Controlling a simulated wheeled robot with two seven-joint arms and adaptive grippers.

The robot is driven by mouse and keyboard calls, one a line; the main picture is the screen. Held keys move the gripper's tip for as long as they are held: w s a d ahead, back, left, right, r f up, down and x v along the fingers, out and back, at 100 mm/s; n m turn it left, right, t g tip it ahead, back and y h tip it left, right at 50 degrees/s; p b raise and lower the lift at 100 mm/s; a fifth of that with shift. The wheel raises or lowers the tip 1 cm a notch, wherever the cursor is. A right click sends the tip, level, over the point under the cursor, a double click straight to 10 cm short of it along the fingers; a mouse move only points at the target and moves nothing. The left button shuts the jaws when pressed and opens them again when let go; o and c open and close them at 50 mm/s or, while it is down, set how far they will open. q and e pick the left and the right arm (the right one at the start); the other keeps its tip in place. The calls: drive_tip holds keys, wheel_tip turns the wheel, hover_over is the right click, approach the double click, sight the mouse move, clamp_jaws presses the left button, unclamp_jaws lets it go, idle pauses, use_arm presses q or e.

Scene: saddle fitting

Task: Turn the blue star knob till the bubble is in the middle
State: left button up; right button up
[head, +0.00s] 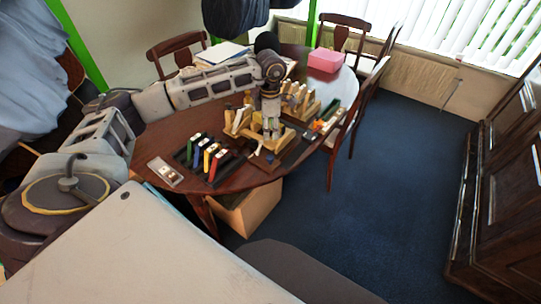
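My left arm reaches in from the left over the dark wooden table. My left gripper (269,128) points down at a light wooden fixture (238,122) near the table's front edge. The fingers are small here, and I cannot make out whether they are open or shut. I cannot pick out the blue star knob for certain; the gripper covers part of the fixture. The bubble is too small to see. My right gripper is not in view.
Several coloured pieces, including a red one (216,165), lie in a dark tray left of the fixture. A small pale plate (165,172) lies farther left. A pink box (325,60) stands at the back. Chairs surround the table (150,148); blue floor (390,190) is clear to the right.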

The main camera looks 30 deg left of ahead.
sight(270, 157)
use_arm(q)
drive_tip(key=shift+f, duration=0.15)
wheel_tip(270, 157, down, 12)
drive_tip(key=shift+f+p, duration=0.1)
drive_tip(key=shift+p, duration=0.3)
drive_tip(key=shift+f, duration=0.7)
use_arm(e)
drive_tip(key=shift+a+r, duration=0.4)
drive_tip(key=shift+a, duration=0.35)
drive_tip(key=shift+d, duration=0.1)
